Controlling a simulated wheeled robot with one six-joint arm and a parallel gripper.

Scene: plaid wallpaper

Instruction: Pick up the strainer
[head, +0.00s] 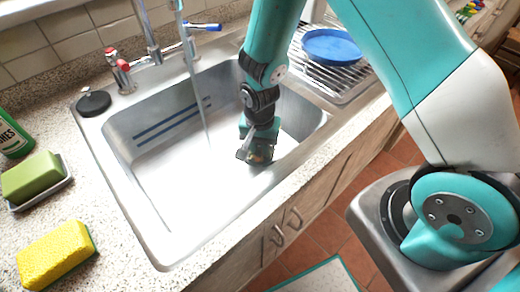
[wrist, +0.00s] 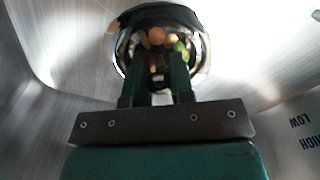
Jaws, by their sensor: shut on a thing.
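The strainer (wrist: 160,42) is a round, shiny metal cup with a bright rim and coloured bits, orange, green and yellow, showing in it. My gripper (wrist: 160,82) is shut on its near side in the wrist view, and the fingers hide part of it. In the head view, my gripper (head: 256,146) reaches down into the sink, and the strainer (head: 262,154) shows small and dark at its tips. I cannot tell whether the strainer touches the sink floor.
The steel sink (head: 165,190) has walls around my gripper. Water runs from the tap (head: 150,50) left of my arm. A yellow sponge (head: 52,255), green soap (head: 32,178) and black plug (head: 94,102) lie on the counter. A blue plate (head: 332,46) sits on the rack.

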